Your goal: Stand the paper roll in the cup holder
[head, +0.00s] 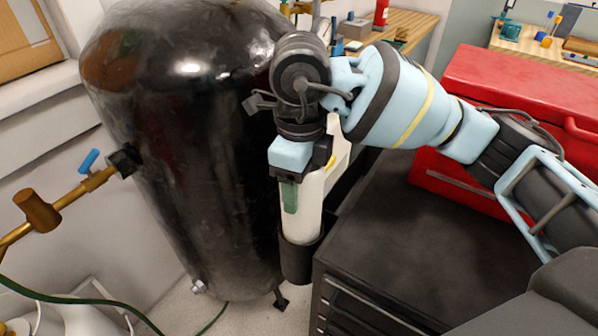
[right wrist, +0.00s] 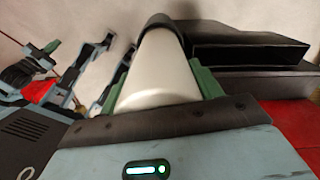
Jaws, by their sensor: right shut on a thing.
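The white paper roll (head: 304,218) stands roughly upright in the head view. Its lower end is inside the black cup holder (head: 299,262) at the side of the dark cabinet, so that end is hidden. My right gripper (head: 303,196) is shut on the roll above the holder's rim. One green finger shows on the near side. In the right wrist view the roll (right wrist: 160,65) lies between both green fingers, and the dark curved rim of the cup holder (right wrist: 165,20) wraps its far end. My left gripper is not in view.
A large black tank (head: 190,130) stands close to the left of the holder. The dark cabinet (head: 400,240) is at the right, with a bare top and a red toolbox (head: 480,85) on it. A brass valve pipe (head: 50,212) is at far left.

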